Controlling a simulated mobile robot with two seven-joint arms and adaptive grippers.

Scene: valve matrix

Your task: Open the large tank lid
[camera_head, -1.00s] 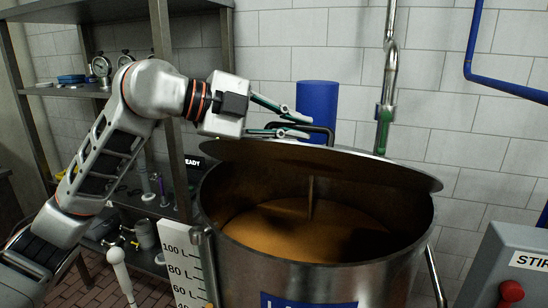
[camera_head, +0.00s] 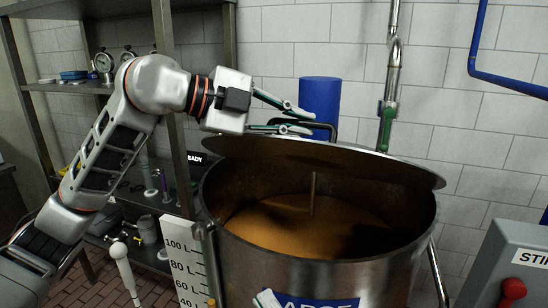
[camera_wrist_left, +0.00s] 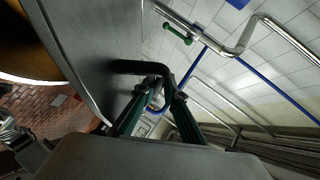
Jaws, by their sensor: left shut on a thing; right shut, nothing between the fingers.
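The large steel tank (camera_head: 235,260) stands in the middle of the head view, with brown-orange contents visible inside. Its round lid (camera_head: 375,168) is tilted up at the back, its dark underside facing me and the front opening clear. My left gripper (camera_head: 311,123) is behind the lid, shut on its black bar handle (camera_head: 334,130). In the left wrist view, the fingers (camera_wrist_left: 160,88) meet at the handle (camera_wrist_left: 138,66), beside the lid's grey outer face (camera_wrist_left: 85,45). Only the tip of my right gripper (camera_head: 268,299) shows, low in front of the tank label; it is shut and empty.
A blue cylinder (camera_head: 320,98) and a steel pipe with a green handle (camera_head: 387,125) stand behind the lid. A metal shelf (camera_head: 170,120) is at the left. A grey control box with a red button (camera_head: 513,288) is at the lower right.

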